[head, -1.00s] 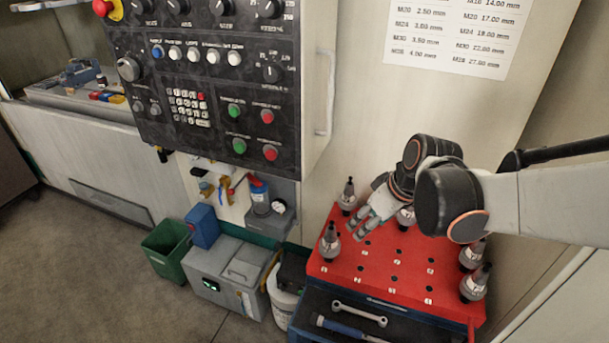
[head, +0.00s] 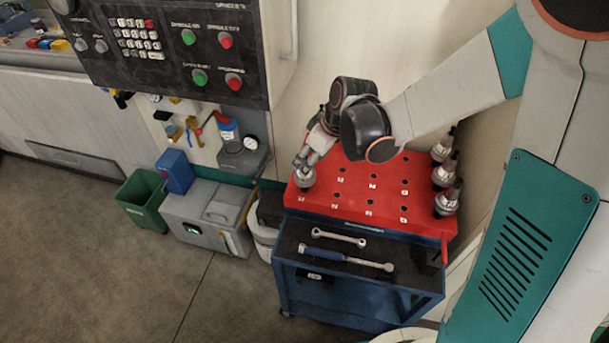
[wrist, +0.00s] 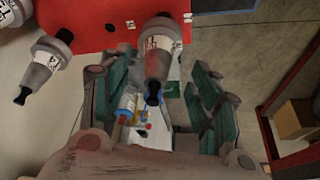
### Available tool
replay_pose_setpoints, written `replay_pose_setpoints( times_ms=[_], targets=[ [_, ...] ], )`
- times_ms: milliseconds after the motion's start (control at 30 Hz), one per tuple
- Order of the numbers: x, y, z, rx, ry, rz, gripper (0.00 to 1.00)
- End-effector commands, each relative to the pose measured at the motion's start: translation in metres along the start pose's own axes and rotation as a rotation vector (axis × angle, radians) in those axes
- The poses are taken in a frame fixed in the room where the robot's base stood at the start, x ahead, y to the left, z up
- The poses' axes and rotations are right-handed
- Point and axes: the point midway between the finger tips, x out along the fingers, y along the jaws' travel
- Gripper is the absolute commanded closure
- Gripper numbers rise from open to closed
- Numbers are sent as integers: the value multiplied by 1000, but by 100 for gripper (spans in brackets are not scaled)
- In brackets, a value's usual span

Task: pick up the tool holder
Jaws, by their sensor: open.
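A grey tool holder (head: 306,178) with a tapered body stands upright at the front left corner of the red cart top (head: 350,212). My gripper (head: 309,160) is just above it and covers its upper part in the head view. Other tool holders stand at the cart's right side (head: 447,202), and another shows in the wrist view (wrist: 45,62), left of the fingers.
A wrench (head: 339,238) and a blue-handled tool (head: 346,258) lie on the dark tray below the red top. A machine control panel (head: 170,40) hangs at the upper left. A grey box (head: 207,220) and a green bin (head: 145,200) stand left of the cart.

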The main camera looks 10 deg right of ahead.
Motion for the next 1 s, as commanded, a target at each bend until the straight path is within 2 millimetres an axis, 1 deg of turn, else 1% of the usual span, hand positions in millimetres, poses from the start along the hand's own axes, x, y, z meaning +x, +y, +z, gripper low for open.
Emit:
replay_pose_setpoints(
  times_ms=[333, 433, 600, 633, 667, 700, 767, 800, 867, 900, 1000],
  targets=[
    [46, 3, -2, -2, 0, 0, 44],
    [51, 3, -2, -1, 0, 0, 44],
    [49, 3, -3, 0, 0, 0, 44],
    [49, 3, -3, 0, 0, 0, 46],
    [49, 3, -3, 0, 0, 0, 53],
    [49, 3, -3, 0, 0, 0, 62],
    [49, 3, -3, 0, 0, 0, 75],
    [49, 3, -3, 0, 0, 0, 84],
    [50, 3, -3, 0, 0, 0, 98],
    [50, 3, -2, 0, 0, 0, 100],
    [50, 3, -2, 0, -1, 0, 100]
  ],
)
